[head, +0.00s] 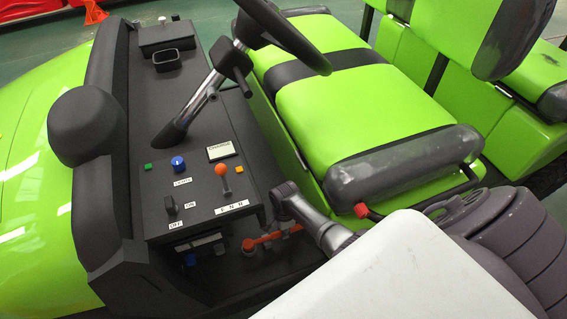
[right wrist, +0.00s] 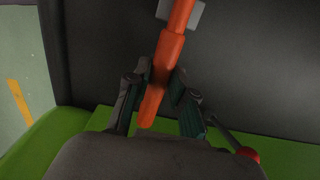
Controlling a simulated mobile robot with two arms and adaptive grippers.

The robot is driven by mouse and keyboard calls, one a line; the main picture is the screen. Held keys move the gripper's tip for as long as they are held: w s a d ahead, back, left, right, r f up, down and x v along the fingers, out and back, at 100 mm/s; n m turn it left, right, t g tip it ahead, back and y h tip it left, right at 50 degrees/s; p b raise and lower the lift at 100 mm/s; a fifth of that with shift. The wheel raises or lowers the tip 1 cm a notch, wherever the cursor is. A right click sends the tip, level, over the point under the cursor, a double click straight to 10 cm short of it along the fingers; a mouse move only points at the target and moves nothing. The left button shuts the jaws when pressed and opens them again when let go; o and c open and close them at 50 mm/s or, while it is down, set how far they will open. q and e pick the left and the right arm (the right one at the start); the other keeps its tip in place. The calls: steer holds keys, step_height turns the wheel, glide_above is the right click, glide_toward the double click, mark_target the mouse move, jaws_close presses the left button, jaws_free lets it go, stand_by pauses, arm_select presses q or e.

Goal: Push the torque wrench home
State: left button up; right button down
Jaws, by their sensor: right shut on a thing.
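The torque wrench is an orange bar; in the head view (head: 268,238) it lies low beside the dashboard's lower edge, partly hidden by my right arm. In the right wrist view the orange handle (right wrist: 161,72) runs from the top edge down between the fingers. My right gripper (right wrist: 160,85) is shut on this handle, a finger on either side. A light grey piece (right wrist: 193,12) sits around or behind the wrench at the top; I cannot tell how far in the wrench is. My left gripper is not in view.
The dashboard (head: 205,150) carries switches, an orange-knobbed lever (head: 222,172) and the steering column (head: 190,110). A green seat (head: 350,105) stands to the right. A red-knobbed lever (head: 361,210) is close to my right arm; its knob shows in the right wrist view (right wrist: 248,154).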

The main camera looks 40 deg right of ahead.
steer(key=c, duration=0.9)
jaws_free()
step_height(320, 180, up, 12)
steer(key=shift+s+d, duration=0.1)
